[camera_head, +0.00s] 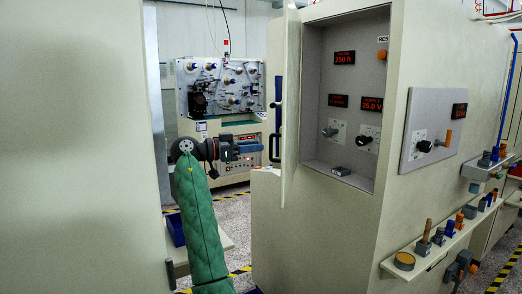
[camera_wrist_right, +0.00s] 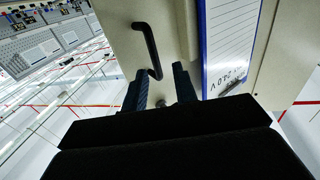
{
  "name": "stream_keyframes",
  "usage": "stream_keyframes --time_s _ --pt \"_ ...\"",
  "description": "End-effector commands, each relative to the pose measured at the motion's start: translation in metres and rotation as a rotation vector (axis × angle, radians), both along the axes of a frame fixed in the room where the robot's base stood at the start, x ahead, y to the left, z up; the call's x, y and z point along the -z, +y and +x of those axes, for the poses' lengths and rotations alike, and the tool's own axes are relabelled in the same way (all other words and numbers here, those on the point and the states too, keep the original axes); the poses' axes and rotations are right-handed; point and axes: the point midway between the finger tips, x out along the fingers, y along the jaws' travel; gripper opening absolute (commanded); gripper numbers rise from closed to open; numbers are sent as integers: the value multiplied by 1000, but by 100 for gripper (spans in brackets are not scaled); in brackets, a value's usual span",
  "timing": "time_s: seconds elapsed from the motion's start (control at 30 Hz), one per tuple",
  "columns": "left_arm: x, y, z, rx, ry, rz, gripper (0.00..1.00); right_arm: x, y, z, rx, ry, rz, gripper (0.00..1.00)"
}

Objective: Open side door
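The pale side door (camera_head: 291,110) stands edge-on at the left side of the cabinet recess, swung out from it. Its black handle (camera_head: 274,148) is on the face turned left; it also shows in the right wrist view (camera_wrist_right: 148,45). My right gripper (camera_head: 260,147) is at the end of the green-sleeved arm and points right at the handle. In the wrist view its two fingers (camera_wrist_right: 159,82) are apart, with the handle's lower end between or just beyond the tips. I cannot tell whether they touch. My left gripper is not in view.
The recess (camera_head: 345,95) holds red displays and knobs. A blue-edged sheet (camera_wrist_right: 228,40) is on the door near the handle. A shelf (camera_head: 440,245) with several small parts juts out at right. A spindle machine (camera_head: 220,90) stands behind; a large pale panel (camera_head: 75,150) fills the left.

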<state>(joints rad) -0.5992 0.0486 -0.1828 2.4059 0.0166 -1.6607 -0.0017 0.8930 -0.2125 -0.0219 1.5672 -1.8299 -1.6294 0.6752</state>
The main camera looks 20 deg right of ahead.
Motion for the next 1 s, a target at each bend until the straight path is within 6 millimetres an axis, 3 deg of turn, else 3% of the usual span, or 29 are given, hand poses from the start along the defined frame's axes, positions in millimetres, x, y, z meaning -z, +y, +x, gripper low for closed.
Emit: stream_keyframes --time_s 0.1,0.3,0.77,1.0 --pt "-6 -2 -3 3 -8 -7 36 2 14 1 0 0 1 28" --pt "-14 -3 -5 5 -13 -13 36 0 25 2 0 0 0 28" --pt "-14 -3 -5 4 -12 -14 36 0 25 2 1 4 0 28" --pt "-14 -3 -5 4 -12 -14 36 2 25 3 -9 108 16 28"
